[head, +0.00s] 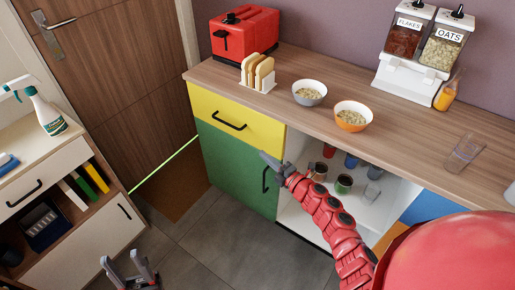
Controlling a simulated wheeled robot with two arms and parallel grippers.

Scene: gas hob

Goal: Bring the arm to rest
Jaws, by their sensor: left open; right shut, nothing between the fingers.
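My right gripper (268,158) is shut and empty at the end of my red arm, which reaches in from the lower right. It shows in front of the green cabinet door, just below the yellow drawer; I cannot tell whether it touches the cabinet. My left gripper (122,261) is at the bottom edge, low over the grey floor. Its fingers are apart with nothing between them. Most of my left arm is out of view.
The wooden counter (310,60) holds a red toaster (245,33), toast rack (258,74), two bowls (309,93), dispensers (425,42), an orange bottle (447,93) and a clear tumbler (466,152). The open cabinet (292,214) holds cups. A shelf unit (75,232) stands left; floor between is clear.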

